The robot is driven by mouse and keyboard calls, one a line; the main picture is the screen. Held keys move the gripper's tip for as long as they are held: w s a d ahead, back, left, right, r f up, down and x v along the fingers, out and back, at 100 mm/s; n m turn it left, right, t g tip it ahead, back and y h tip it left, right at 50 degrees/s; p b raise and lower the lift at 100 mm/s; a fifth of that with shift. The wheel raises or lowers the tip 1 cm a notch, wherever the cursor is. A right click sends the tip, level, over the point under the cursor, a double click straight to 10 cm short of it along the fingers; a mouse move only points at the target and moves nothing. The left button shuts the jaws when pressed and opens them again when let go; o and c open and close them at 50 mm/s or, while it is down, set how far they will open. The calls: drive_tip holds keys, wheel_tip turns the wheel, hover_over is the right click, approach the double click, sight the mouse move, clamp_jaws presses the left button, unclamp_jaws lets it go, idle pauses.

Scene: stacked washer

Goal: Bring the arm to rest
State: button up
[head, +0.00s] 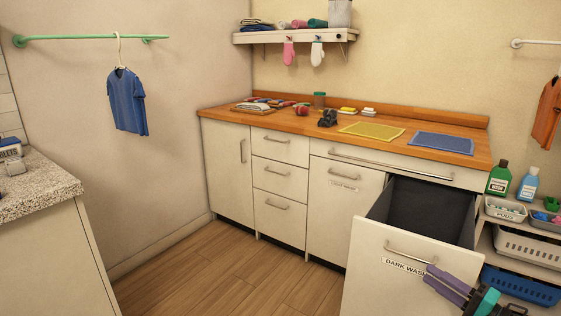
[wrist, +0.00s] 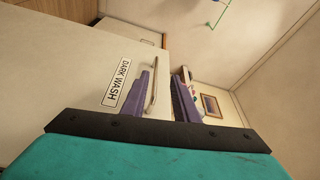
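My gripper (head: 430,274) is at the lower right of the head view, in front of the pulled-out dark wash drawer (head: 372,283). Its two purple fingers are apart, with nothing held between them. The drawer's bar handle (head: 411,255) is just up and left of the fingertips. In the wrist view the handle (wrist: 152,88) shows in the gap between the fingers (wrist: 167,88), beside the DARK WASH label (wrist: 117,83). I cannot tell whether a finger touches the handle. Most of my arm is out of view.
The wooden counter (head: 300,122) holds a yellow mat (head: 372,132), a blue mat (head: 440,143) and small items. A shelf with bottles and baskets (head: 521,286) stands close right of the drawer. A speckled counter (head: 35,185) is at left. The wooden floor (head: 220,275) between is clear.

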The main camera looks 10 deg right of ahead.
drive_tip(key=w+a+f+n+g+y+p, duration=0.1)
drive_tip(key=w+a+g+y+p, duration=0.2)
drive_tip(key=a, duration=0.7)
drive_tip(key=w+a+f+n+g+y+p, duration=0.1)
drive_tip(key=w+a+f+g+p, duration=0.3)
drive_tip(key=a, duration=0.6)
drive_tip(key=s+a+f+n+g+p, duration=0.1)
drive_tip(key=s+a+f+g+p, duration=0.25)
drive_tip(key=a, duration=0.55)
drive_tip(key=s+a+f+n+g+p, duration=0.2)
drive_tip(key=s+a+f+p, duration=0.2)
drive_tip(key=a, duration=0.5)
drive_tip(key=s+a+f+n+g+h+p, duration=0.1)
drive_tip(key=s+a+f+g+h+p, duration=0.15)
drive_tip(key=s+a+f+g, duration=0.4)
drive_tip(key=s+f+n+g+h+p, duration=0.1)
drive_tip(key=s+f+n+h+p, duration=0.15)
drive_tip(key=s, duration=0.45)
drive_tip(key=s+f+n+g+h+p, duration=0.1)
drive_tip(key=s+f+g+h+p, duration=0.2)
drive_tip(key=s, duration=0.4)
drive_tip(key=s+d+f+t+h, duration=0.1)
drive_tip(key=d+f+h, duration=0.4)
drive_tip(key=d, duration=0.6)
drive_tip(key=shift+s+d+h+b, duration=0.3)
drive_tip(key=shift+s+d+b, duration=0.15)
drive_tip(key=shift+s, duration=0.25)
